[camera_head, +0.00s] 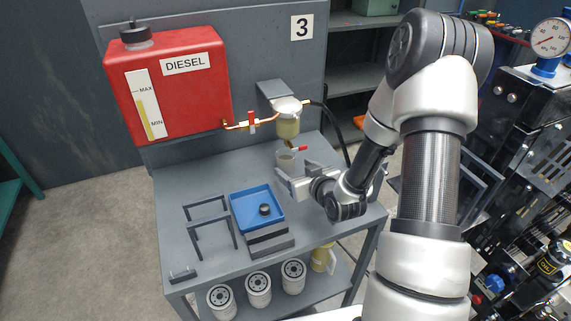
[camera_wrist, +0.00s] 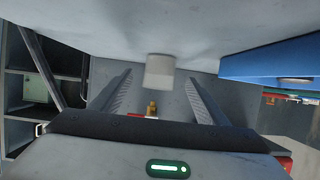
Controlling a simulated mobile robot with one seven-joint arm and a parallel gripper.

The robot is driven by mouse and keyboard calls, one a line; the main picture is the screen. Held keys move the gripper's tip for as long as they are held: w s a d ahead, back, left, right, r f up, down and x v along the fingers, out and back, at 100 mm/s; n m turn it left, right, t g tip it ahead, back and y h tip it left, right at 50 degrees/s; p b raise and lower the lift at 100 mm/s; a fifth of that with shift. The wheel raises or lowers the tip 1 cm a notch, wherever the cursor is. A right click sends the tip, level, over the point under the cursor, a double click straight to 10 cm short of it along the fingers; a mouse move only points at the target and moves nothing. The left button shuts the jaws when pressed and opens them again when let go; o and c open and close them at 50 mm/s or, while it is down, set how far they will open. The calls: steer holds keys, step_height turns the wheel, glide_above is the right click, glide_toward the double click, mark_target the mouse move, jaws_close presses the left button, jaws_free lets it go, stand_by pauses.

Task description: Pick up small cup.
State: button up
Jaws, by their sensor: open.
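The small cup (camera_head: 286,160) is a pale grey cup standing on the grey workbench, below the fuel filter (camera_head: 288,125) with its red-handled drain valve (camera_head: 299,148). In the wrist view, which shows the bench upside down, the cup (camera_wrist: 159,71) is centred near the fingertips. My gripper (camera_head: 293,172) is low over the bench beside the cup, on its near side. Its two fingers are spread and nothing is clamped between them. A gap shows on each side of the cup in the wrist view. The cup's lower part is partly hidden by my gripper in the head view.
A blue tray (camera_head: 246,220) with a black cap (camera_head: 265,210) sits left of my gripper. A grey metal stand (camera_head: 213,226) is farther left. The red diesel tank (camera_head: 170,85) and copper pipe (camera_head: 238,125) are behind. Several white filters (camera_head: 258,288) stand on the lower shelf.

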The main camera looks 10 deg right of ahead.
mark_target(289, 164)
steer(key=x, duration=0.7)
steer(key=shift+w+a, duration=0.1)
steer(key=shift+w, duration=0.1)
steer(key=shift+c, duration=0.4)
steer(key=c, duration=1.2)
steer(key=shift+r, duration=0.2)
